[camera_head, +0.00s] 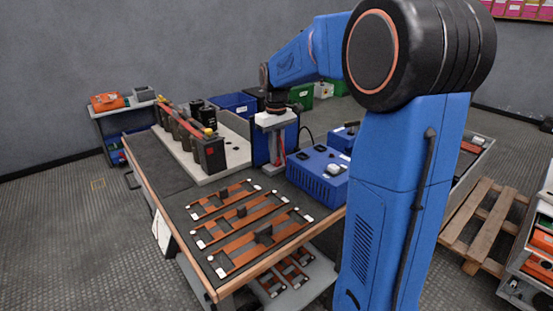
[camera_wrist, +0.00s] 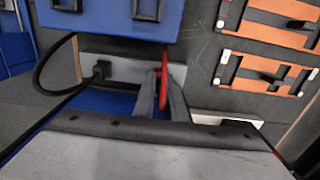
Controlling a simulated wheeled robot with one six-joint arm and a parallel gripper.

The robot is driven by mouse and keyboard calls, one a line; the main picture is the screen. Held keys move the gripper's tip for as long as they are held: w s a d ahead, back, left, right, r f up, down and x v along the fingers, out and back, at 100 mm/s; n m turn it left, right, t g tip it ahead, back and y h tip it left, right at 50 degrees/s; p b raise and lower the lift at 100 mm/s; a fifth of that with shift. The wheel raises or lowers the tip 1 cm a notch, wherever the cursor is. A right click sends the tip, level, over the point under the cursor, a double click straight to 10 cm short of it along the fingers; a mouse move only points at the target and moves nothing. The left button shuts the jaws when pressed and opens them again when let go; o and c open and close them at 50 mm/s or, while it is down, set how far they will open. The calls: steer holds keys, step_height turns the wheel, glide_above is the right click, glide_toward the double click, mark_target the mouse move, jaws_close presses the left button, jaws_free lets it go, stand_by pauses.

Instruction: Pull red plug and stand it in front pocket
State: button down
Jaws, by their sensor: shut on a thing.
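My gripper (camera_head: 279,163) points down beside the blue box at the back of the bench. It is shut on the red plug (camera_wrist: 164,84), which shows as a narrow red piece between the two grey fingers in the wrist view. In the head view the red plug (camera_head: 282,159) is a thin red strip at the fingers. The plug's lower end is hidden, so I cannot tell whether it sits in a socket. A grey strip (camera_wrist: 125,70) lies behind the fingers. I cannot tell which opening is the front pocket.
A black plug (camera_wrist: 102,70) with a looping cable is left of my fingers. A blue box (camera_head: 318,182) stands close by on the right. Copper-coloured frames (camera_head: 240,222) lie on the front bench. Dark capacitors (camera_head: 208,153) stand on a pale base at left.

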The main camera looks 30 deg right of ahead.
steer(key=shift+r, duration=0.15)
steer(key=shift+r, duration=2.85)
steer(key=shift+r, duration=0.15)
steer(key=shift+r, duration=1.1)
steer(key=shift+s, duration=0.1)
steer(key=shift+s+d, duration=0.7)
steer(key=shift+s, duration=0.8)
steer(key=shift+s+d, duration=0.75)
steer(key=shift+s, duration=0.7)
steer(key=shift+s+d, duration=0.7)
steer(key=shift+s, duration=0.8)
steer(key=shift+f, duration=0.15)
steer(key=shift+f, duration=0.65)
